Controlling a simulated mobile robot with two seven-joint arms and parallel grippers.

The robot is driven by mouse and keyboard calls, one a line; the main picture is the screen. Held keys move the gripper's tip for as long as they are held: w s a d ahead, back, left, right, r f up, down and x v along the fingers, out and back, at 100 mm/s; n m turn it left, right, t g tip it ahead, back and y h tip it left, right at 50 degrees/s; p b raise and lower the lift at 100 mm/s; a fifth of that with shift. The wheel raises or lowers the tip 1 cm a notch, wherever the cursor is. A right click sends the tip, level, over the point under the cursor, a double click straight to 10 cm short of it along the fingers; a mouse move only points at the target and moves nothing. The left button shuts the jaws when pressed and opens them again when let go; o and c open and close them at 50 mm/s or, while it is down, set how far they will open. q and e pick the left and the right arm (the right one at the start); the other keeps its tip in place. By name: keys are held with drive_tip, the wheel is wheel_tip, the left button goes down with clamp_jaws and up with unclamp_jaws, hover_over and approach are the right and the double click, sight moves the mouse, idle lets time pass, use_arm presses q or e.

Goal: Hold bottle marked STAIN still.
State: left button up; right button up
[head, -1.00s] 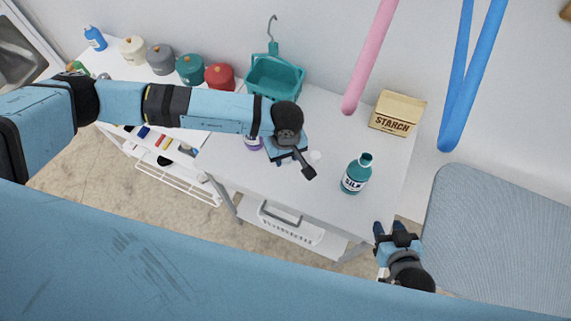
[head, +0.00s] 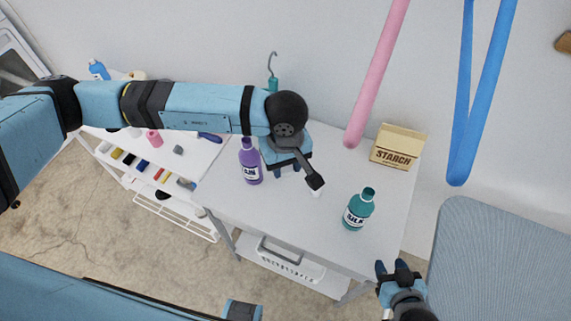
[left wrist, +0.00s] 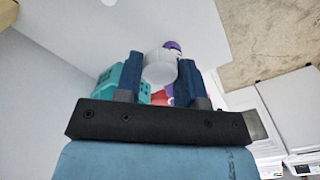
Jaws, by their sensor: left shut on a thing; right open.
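The purple bottle (head: 251,163) stands upright on the white table; its label is partly hidden and shows the end of a word like "AIN". My left gripper (head: 285,167) is just right of this bottle, its fingertips mostly hidden in the head view. My right gripper (head: 395,268) is open and empty, by the table's front right corner.
A teal bottle marked SILK (head: 358,210) stands right of my left gripper. A STARCH box (head: 397,147) is at the back right. Pink (head: 377,75) and blue (head: 477,90) hanging pieces come down from above.

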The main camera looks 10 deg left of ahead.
sight(250, 161)
use_arm(q)
drive_tip(key=shift+a, duration=0.1)
use_arm(e)
wheel_tip(250, 161, up, 2)
drive_tip(key=p, duration=0.2)
drive_tip(key=shift+d+r+p, duration=0.15)
drive_tip(key=shift+r+p, duration=0.1)
drive_tip(key=shift+p, duration=0.15)
use_arm(q)
drive_tip(key=a+f+m, duration=0.3)
drive_tip(key=a, duration=0.4)
drive_tip(key=a+f+m, duration=0.3)
drive_tip(key=a+f, duration=0.1)
drive_tip(key=a, duration=0.4)
drive_tip(key=shift+s+m, duration=0.2)
drive_tip(key=shift+m, duration=0.2)
